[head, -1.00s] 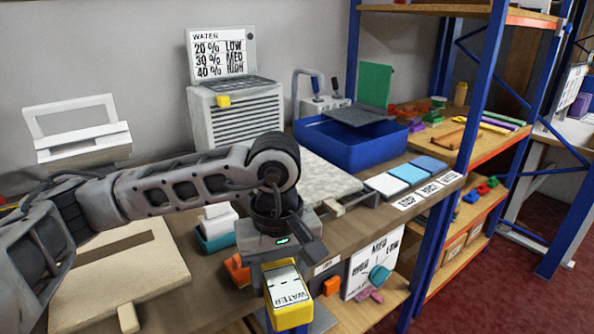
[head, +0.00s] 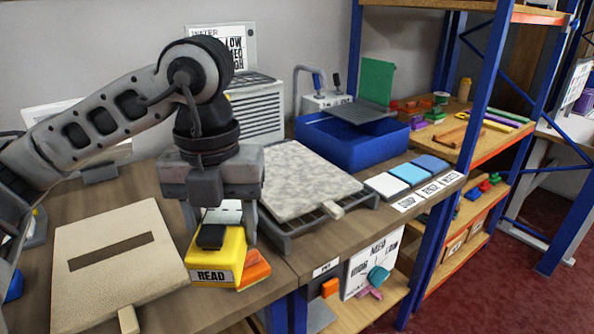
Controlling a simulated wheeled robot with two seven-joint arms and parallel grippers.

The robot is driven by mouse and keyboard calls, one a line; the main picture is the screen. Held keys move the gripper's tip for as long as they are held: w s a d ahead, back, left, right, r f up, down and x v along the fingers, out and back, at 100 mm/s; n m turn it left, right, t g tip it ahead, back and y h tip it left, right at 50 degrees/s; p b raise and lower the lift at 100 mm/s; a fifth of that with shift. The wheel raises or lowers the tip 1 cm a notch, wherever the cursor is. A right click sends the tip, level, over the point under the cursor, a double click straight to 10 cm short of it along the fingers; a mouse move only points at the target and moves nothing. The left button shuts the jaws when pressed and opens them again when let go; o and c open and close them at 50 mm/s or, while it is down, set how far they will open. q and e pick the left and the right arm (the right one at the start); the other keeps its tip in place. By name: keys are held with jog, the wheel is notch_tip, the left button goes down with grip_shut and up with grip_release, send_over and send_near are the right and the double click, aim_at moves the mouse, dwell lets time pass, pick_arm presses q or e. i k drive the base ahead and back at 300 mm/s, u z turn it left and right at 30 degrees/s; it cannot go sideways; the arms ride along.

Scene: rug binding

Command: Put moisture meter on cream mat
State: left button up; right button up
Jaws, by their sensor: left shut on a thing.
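The yellow moisture meter (head: 217,265) is held between the fingers of my left gripper (head: 220,232), which is shut on it. The meter has a dark block on top and a front label that reads READ. It hangs upright over or on the table's front part; I cannot tell whether it touches. A cream mat (head: 125,228) with a dark brown strip and a wooden tab lies flat on the table, just left of the meter. My right gripper is not in view.
An orange block (head: 255,268) sits beside and partly behind the meter. A mottled grey-white slab (head: 305,180) rests on a dark rack to the right. A white pad (head: 386,186) and two blue pads lie further right. A blue basin (head: 350,145) stands behind.

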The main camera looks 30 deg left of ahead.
aim_at(295, 174)
jog(key=i, duration=0.95)
